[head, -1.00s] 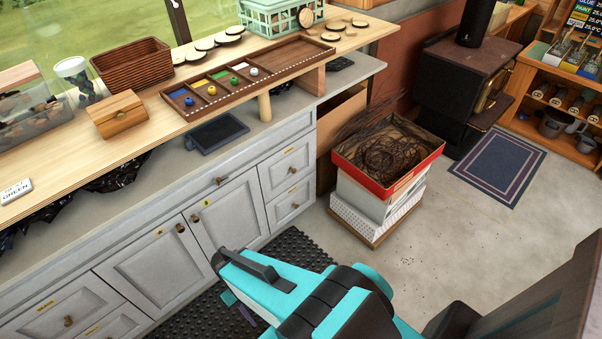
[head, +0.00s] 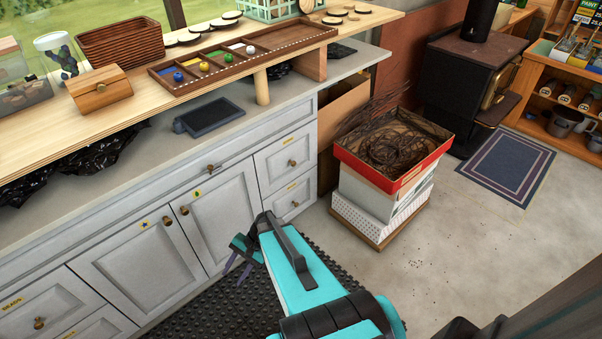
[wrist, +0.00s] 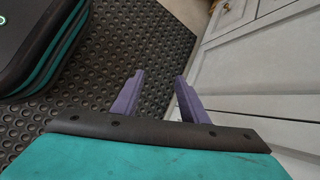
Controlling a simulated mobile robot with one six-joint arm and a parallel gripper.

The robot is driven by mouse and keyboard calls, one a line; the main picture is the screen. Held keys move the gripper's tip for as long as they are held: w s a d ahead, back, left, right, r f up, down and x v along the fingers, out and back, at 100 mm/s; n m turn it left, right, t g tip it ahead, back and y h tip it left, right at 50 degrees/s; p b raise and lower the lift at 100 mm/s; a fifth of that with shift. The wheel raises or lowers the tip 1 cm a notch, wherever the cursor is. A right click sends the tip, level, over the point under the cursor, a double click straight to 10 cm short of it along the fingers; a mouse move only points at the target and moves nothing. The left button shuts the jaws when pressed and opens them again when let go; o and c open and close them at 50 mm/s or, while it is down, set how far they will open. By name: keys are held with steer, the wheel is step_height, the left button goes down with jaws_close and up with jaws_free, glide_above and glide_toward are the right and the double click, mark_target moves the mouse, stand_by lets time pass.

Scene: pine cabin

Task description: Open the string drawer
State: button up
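The grey cabinet has drawers with small yellow labels. Two drawers are stacked at its right end: an upper drawer (head: 285,162) and a lower drawer (head: 293,195), each with a round knob; their labels are too small to read, so I cannot tell which is the string drawer. A drawer labelled BEADS (head: 40,310) is at the lower left. All these drawers look shut. My gripper (head: 238,262) is low in front of the cabinet doors, apart from the drawers. In the wrist view its two purple fingers (wrist: 159,76) are spread and empty, with cabinet fronts to the right.
A black rubber mat (head: 215,305) covers the floor before the cabinet. A red-rimmed box of dark twigs (head: 395,180) stands right of the drawers. Cabinet doors (head: 215,225) sit left of the drawers. A wooden marble tray (head: 290,40) lies on the upper counter.

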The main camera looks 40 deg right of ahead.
steer(key=w+d+m+t+b, duration=0.5)
steer(key=w+d+m+b, duration=0.15)
steer(key=d, duration=0.35)
steer(key=m+t+h+b, duration=0.9)
steer(key=m+t+b, duration=0.2)
steer(key=m+b, duration=0.25)
glide_toward(294, 164)
steer(key=s, duration=0.6)
steer(key=shift+f, duration=0.1)
steer(key=w, duration=0.4)
steer(key=w+b, duration=0.1)
steer(key=w, duration=0.4)
steer(key=w+d+b, duration=0.1)
steer(key=w, duration=0.3)
steer(key=shift+w, duration=0.4)
